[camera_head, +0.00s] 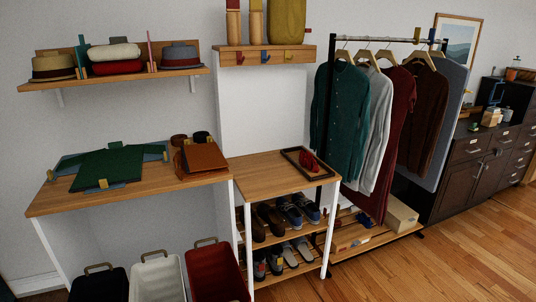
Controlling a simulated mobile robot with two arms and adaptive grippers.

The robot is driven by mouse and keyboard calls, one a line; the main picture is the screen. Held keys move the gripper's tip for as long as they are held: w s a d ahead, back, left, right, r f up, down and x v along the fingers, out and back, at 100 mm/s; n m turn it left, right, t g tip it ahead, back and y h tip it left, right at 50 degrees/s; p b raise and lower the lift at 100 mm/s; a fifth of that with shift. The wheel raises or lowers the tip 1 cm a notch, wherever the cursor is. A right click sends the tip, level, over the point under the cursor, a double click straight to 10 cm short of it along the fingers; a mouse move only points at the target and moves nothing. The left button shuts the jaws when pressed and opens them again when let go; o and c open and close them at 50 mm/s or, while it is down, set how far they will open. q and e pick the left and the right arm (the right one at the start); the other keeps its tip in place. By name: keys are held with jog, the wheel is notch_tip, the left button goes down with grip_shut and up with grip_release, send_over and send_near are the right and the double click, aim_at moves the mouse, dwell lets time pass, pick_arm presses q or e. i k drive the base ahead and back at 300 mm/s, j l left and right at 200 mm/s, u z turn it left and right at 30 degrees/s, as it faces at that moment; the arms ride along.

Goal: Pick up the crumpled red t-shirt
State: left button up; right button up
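No garment here shows clearly as a crumpled red t-shirt. A small red item (309,160) lies in a dark tray (326,175) on the right end of the wooden bench; it is too small to tell what it is. A red folded bundle (117,67) lies under a white one on the wall shelf at upper left. A dark red garment (396,125) hangs on the clothes rack. Neither of my grippers is in view.
A wooden table (110,198) at left holds a green shirt (110,165) and a brown folded item (204,158). Black, white (158,280) and red (217,275) bins stand in front. Shoes fill the rack below the bench. Wooden floor (450,262) is clear at lower right.

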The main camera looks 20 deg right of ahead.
aim_at(306, 159)
jog(key=i+l+u, duration=0.15)
jog(key=l, duration=0.35)
jog(key=i+l+u, duration=0.15)
jog(key=l, duration=0.4)
jog(key=i+l+u, duration=0.15)
jog(key=l, duration=0.4)
jog(key=i+l+u, duration=0.1)
jog(key=l, duration=0.5)
jog(key=i+l+u, duration=0.15)
jog(key=l, duration=0.4)
